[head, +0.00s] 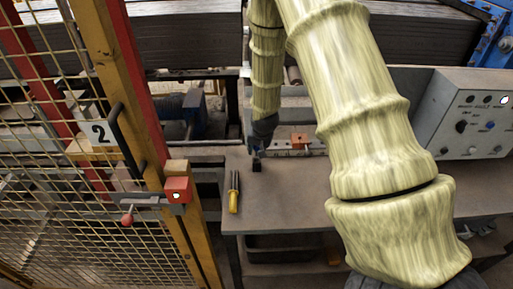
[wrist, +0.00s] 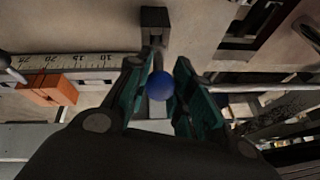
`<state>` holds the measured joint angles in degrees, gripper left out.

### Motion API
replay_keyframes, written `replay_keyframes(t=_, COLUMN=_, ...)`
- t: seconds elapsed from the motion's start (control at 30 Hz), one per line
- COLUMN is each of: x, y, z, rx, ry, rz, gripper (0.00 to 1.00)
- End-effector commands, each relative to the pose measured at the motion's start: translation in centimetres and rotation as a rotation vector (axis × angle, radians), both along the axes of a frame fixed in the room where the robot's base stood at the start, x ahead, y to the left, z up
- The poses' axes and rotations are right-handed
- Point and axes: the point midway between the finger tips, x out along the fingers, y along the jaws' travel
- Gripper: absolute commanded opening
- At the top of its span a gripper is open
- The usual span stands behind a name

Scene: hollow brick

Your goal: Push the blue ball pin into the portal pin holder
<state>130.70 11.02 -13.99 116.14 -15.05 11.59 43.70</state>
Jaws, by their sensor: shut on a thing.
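The blue ball pin (wrist: 159,86) shows in the wrist view as a blue ball between the two green-padded fingers of my gripper (wrist: 160,92). The gripper is shut on it. A small dark block (wrist: 155,22), which looks like the portal pin holder, stands on the bench just beyond the fingertips. In the head view my gripper (head: 259,146) points down at the bench's back edge, with the dark block (head: 257,165) just in front of and below it. The ball is hidden there. Whether the pin touches the holder cannot be told.
An orange block (head: 300,140) sits by a ruler (wrist: 85,63) at the back. A control box (head: 466,120) stands at right, a mesh gate (head: 70,200) at left. The bench front is mostly clear.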

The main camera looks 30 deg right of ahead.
Motion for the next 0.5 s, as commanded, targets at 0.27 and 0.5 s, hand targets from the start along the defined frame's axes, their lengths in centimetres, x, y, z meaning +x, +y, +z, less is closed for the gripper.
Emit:
replay_keyframes(t=0.27, x=0.01, y=0.0, z=-0.41, rx=0.0, ry=0.0, rz=0.0, gripper=0.0)
replay_keyframes(t=0.5, x=0.01, y=0.0, z=-0.73, rx=0.0, ry=0.0, rz=0.0, gripper=0.0)
